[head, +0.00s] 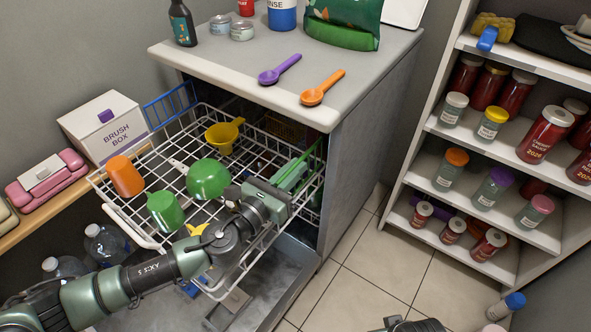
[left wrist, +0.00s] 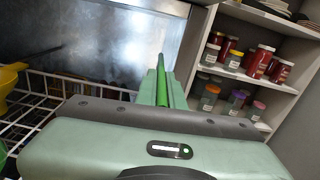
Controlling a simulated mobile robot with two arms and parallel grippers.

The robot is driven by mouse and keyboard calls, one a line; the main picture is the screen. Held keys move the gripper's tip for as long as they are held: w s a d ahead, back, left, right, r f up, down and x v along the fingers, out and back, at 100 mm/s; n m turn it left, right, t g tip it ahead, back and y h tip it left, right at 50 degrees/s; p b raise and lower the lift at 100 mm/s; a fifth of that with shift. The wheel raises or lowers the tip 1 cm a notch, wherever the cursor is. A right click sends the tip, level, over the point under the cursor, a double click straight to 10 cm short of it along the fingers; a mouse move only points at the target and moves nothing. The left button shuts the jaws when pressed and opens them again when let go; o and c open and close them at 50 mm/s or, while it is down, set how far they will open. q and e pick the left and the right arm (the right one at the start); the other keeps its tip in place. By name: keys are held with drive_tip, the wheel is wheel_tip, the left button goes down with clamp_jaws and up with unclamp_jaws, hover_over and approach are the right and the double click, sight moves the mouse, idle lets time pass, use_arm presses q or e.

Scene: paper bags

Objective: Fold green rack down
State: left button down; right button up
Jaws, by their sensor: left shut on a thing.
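The green rack (head: 316,153) is a thin green bar along the right side of the pulled-out white wire dishwasher rack (head: 150,232). It slants upward toward the machine. My left gripper (head: 293,174) reaches across the wire rack from the left and is shut on the green rack. In the left wrist view the green rack (left wrist: 161,65) runs between the gripper's fingers (left wrist: 160,88), with its end standing out past them. Part of the bar is hidden by the fingers. Only a dark piece of what may be my right arm shows at the bottom edge of the head view.
The countertop (head: 225,62) overhangs behind.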

use_arm(q)
drive_tip(key=shift+w+a+f+n+b, duration=0.3)
drive_tip(key=shift+a+n, duration=0.25)
drive_tip(key=shift+n, duration=0.5)
drive_tip(key=shift+w+a+f+n+b, duration=0.2)
drive_tip(key=shift+w+a+n, duration=0.3)
drive_tip(key=shift+n, duration=0.5)
drive_tip(key=shift+w+a+f+n+b, duration=0.3)
drive_tip(key=shift+a+n, duration=0.3)
drive_tip(key=shift+n, duration=0.45)
use_arm(e)
wheel_tip(320, 180, up, 6)
drive_tip(key=shift+s, duration=0.2)
drive_tip(key=shift+d, duration=0.1)
use_arm(q)
drive_tip(key=c, duration=1.5)
unclamp_jaws()
drive_tip(key=shift+r, duration=0.1)
